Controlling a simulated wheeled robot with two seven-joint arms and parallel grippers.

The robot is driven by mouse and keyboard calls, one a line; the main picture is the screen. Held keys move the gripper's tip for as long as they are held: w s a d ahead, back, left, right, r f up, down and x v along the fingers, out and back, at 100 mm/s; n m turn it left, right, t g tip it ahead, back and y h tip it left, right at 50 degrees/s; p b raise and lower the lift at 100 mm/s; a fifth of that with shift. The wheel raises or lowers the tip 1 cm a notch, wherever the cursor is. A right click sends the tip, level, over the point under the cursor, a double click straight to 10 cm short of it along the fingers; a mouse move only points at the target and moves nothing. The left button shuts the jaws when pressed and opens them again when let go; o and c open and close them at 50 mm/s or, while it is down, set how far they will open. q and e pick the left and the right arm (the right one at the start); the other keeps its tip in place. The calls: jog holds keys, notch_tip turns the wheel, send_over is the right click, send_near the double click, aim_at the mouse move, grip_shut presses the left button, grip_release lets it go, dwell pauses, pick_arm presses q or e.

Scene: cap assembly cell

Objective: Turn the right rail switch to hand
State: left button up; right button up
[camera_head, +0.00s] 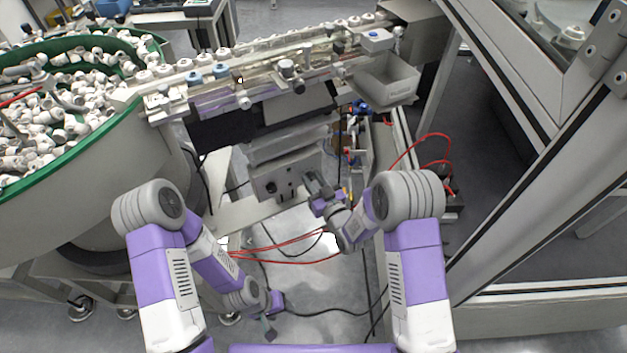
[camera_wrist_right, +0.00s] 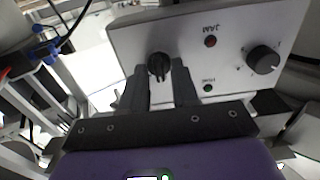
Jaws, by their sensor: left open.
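A grey control panel (camera_head: 287,174) hangs below the rail in the head view, and its face (camera_wrist_right: 225,30) fills the upper right wrist view. A black rotary switch (camera_wrist_right: 158,66) is at its left in the wrist view, its grip bar roughly upright. My right gripper (camera_wrist_right: 162,75) is at this switch, one finger on each side; whether the fingers press on it cannot be told. In the head view my right gripper (camera_head: 314,184) covers the panel's right end. My left gripper (camera_head: 268,318) is open and empty, low down, away from the panel.
The panel also carries a round dial (camera_wrist_right: 262,60), a red JAM lamp (camera_wrist_right: 210,41) and a green lamp (camera_wrist_right: 207,88). A feeder bowl (camera_head: 60,170) of caps is at left, a grey bin (camera_head: 386,80) above right. Red cables (camera_head: 290,250) run below the panel.

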grip_shut()
